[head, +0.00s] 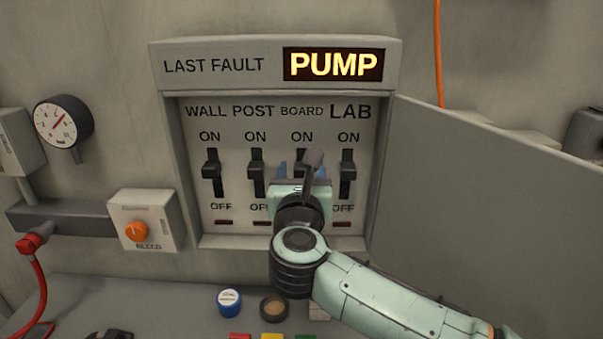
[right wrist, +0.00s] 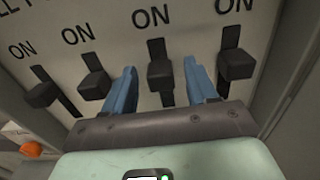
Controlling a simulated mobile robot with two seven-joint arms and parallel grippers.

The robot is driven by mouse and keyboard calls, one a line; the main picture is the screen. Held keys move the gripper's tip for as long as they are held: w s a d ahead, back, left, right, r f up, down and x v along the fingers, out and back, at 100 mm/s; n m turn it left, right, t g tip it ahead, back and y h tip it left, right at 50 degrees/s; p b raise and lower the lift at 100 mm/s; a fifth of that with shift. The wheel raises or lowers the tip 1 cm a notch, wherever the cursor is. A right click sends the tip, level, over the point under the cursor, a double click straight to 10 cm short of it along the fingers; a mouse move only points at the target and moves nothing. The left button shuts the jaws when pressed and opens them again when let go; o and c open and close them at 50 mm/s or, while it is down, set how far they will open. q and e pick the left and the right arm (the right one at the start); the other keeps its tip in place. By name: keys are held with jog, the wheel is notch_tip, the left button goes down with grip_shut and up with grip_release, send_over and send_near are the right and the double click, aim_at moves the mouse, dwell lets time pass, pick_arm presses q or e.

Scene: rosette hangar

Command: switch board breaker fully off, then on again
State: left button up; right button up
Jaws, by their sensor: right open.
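The board breaker (right wrist: 158,72) is a black lever in a vertical slot, third in a row of four. In the right wrist view it stands between the two blue fingers of my right gripper (right wrist: 160,88). The fingers are open, one on each side, apart from the lever as far as I can see. Its lever sits near the middle of its slot, much like its neighbours. In the head view my right gripper (head: 300,172) covers the board lever and its OFF label; only the BOARD and ON labels show above. My left gripper is not in view.
The wall breaker (head: 211,172), post breaker (head: 256,175) and lab breaker (head: 347,175) stand close by. The open cabinet door (head: 480,190) is at the right. A display (head: 333,65) above reads PUMP. A bleed knob box (head: 145,222) is at the left.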

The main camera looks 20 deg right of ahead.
jog(key=b+v, duration=0.2)
jog(key=v, duration=1.1)
jog(key=shift+s+b, duration=0.2)
jog(key=shift+b, duration=0.15)
